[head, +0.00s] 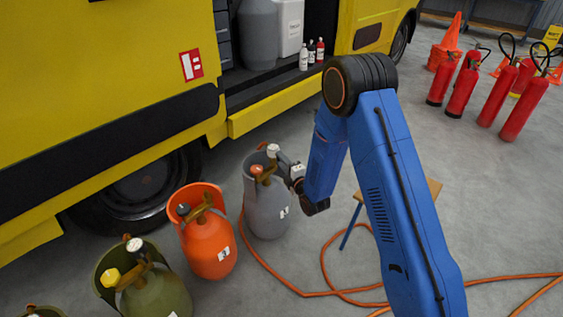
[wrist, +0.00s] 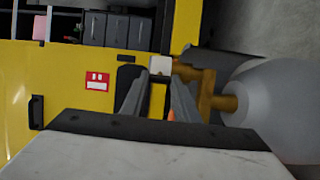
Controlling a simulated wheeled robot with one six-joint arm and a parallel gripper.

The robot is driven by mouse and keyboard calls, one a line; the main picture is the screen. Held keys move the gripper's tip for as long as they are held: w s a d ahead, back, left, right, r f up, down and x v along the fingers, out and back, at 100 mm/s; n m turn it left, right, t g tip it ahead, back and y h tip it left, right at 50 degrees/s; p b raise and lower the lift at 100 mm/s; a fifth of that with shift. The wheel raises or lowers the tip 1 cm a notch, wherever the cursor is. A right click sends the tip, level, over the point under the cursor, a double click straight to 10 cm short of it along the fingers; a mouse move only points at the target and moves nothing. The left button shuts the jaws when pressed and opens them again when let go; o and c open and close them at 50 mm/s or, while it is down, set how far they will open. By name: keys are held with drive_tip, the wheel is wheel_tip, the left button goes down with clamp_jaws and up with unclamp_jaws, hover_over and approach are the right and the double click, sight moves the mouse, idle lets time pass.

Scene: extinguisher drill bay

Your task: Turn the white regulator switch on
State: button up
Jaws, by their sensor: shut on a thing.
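The white regulator switch (head: 273,150) sits on top of the brass regulator of a grey gas cylinder (head: 267,209), beside an orange-red knob (head: 257,170). In the wrist view the white switch (wrist: 160,66) shows as a pale square at the fingertips, with the brass regulator (wrist: 205,90) to its right and the grey cylinder (wrist: 280,105) beyond. My gripper (head: 278,155) reaches in from the right, and its fingers (wrist: 161,82) are shut on the white switch. The fingers hide part of the regulator, so the switch's on or off position cannot be told.
An orange cylinder (head: 208,240) and a green cylinder (head: 155,292) with its own white knob (head: 134,244) stand to the left. A yellow truck (head: 110,70) is behind. An orange hose (head: 325,293) lies on the floor. A small stool (head: 434,187) and several red extinguishers (head: 495,95) are to the right.

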drive_tip(key=shift+n, duration=0.3)
drive_tip(key=o, duration=1.1)
